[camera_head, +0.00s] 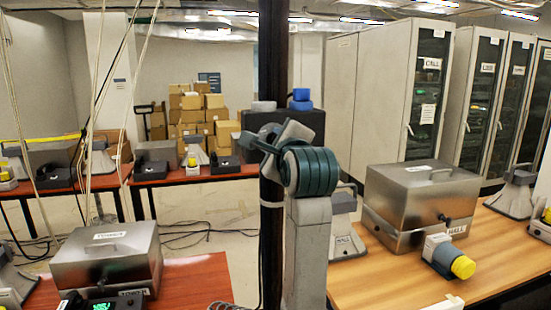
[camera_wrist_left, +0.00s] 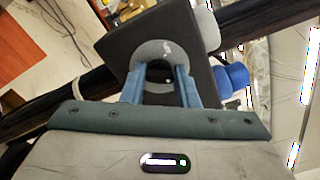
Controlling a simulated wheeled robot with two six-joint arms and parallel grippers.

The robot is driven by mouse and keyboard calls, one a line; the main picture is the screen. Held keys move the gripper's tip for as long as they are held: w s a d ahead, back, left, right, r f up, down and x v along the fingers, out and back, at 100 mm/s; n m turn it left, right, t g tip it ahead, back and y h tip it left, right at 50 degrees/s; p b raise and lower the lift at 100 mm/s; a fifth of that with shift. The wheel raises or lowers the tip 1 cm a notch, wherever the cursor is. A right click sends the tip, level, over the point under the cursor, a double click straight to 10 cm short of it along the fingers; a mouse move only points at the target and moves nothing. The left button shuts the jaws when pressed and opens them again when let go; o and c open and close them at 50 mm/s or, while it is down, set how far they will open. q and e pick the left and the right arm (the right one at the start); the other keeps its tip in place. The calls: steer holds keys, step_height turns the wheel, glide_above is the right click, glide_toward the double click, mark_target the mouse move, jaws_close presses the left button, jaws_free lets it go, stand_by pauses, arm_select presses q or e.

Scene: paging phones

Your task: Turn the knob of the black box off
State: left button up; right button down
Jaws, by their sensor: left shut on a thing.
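The black box (camera_head: 312,123) is mounted on a dark vertical pole in the middle of the head view. In the left wrist view the black box (camera_wrist_left: 192,50) fills the upper middle, tilted. A round grey knob (camera_wrist_left: 152,51) is on its face toward me. My left gripper (camera_wrist_left: 160,78) has its blue fingers on both sides of the knob, shut on it. In the head view my left gripper (camera_head: 268,146) is at the box's front, and the knob is hidden behind it. My right gripper is not in view.
A blue button (camera_head: 301,99) and a grey button (camera_head: 264,106) sit on top of the box. A wooden table (camera_head: 400,278) at the right carries a metal case (camera_head: 420,200) and a yellow-ended device (camera_head: 462,267). An orange table (camera_head: 195,285) with another case (camera_head: 107,258) is at left.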

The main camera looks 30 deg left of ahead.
arm_select(q)
steer(key=n+b, duration=1)
steer(key=b, duration=0.1)
steer(key=f+n+b, duration=0.1)
steer(key=n+b, duration=0.4)
steer(key=shift+b, duration=0.35)
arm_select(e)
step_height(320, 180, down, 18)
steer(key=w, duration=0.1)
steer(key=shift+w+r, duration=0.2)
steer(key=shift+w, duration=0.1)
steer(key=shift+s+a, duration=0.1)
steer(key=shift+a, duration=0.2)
arm_select(q)
steer(key=o, duration=1)
steer(key=shift+r, duration=0.1)
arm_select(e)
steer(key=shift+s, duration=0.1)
arm_select(q)
steer(key=b+v, duration=0.3)
steer(key=v, duration=0.8)
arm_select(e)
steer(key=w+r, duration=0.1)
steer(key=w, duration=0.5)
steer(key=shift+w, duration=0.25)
